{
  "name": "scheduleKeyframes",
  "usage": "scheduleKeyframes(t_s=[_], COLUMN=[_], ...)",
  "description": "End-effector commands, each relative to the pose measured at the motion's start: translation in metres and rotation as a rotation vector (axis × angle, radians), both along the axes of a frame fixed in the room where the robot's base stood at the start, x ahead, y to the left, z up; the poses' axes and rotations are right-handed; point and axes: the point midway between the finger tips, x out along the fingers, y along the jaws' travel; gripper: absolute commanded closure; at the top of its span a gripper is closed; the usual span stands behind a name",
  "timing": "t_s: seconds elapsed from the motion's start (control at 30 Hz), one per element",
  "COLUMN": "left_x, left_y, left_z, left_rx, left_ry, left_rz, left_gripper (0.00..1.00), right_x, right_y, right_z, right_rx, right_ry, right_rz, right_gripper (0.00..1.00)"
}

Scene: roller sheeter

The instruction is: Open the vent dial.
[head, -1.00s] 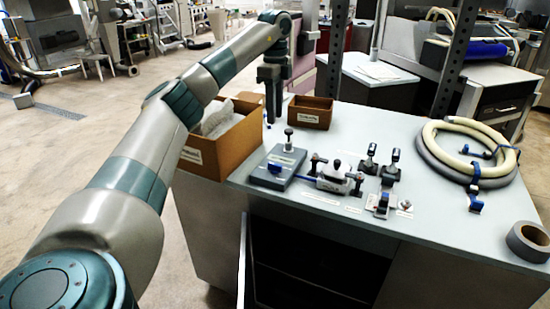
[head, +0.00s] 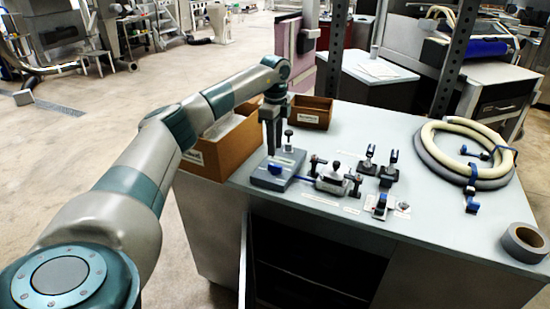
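My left gripper (head: 273,152) points down just above the back left of a grey block (head: 277,172). Its two dark fingers look slightly apart, with nothing seen between them. The block has a blue part on its front and a small upright knob (head: 289,136) with a metal stem, just right of the fingers. Right of it stands a grey fitting (head: 333,179) with black T-handles and a rounded top. A small round knob (head: 403,207) sits farther right on a plate. The labels are too small to read, so I cannot tell which part is the vent dial. My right gripper is not in view.
Two black levers (head: 389,168) and a blue-topped switch (head: 380,205) are to the right. A coiled hose (head: 470,155) and grey tape roll (head: 525,241) lie at the right.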

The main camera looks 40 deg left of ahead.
Motion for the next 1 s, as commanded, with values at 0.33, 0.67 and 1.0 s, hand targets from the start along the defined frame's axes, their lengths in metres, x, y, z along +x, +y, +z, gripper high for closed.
scheduleKeyframes(t_s=[0.33,0.67,1.0], left_x=[-0.001,0.000,0.000], left_y=[0.000,0.000,0.000], left_z=[-0.054,-0.071,-0.071], left_rx=[0.000,0.000,0.000], left_ry=[0.002,-0.001,-0.001], left_rz=[0.000,0.000,0.000], left_gripper=[0.70,0.70,1.00], right_x=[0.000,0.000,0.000], right_y=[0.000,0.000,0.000], right_z=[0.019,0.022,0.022], right_rx=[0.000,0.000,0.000], right_ry=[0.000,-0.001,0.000], right_rz=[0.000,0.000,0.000], right_gripper=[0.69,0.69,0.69])
